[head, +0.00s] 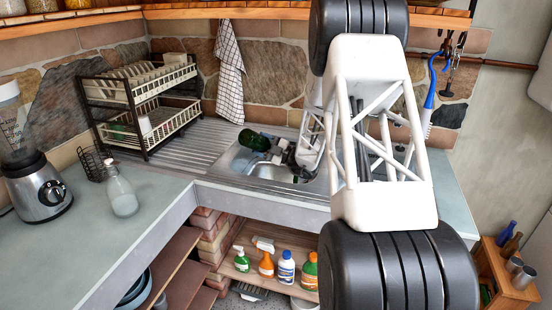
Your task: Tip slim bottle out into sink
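A dark green bottle (254,140) is in the head view, above the back left part of the sink (235,163). It is tipped far over, almost on its side, its rounded end to the left. My gripper (274,149) is at the bottle's right end and appears shut on it. The fingers are small and dark here, and the bottle's neck and mouth are hidden among them. I cannot see whether any liquid runs out. My white arm covers the right part of the sink.
A two-tier dish rack (140,105) stands left of the sink. A clear bottle with whitish contents (122,194) and a blender (38,185) stand on the left counter. A checked towel (229,75) hangs behind. Spray and cleaner bottles (286,268) stand on the shelf below.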

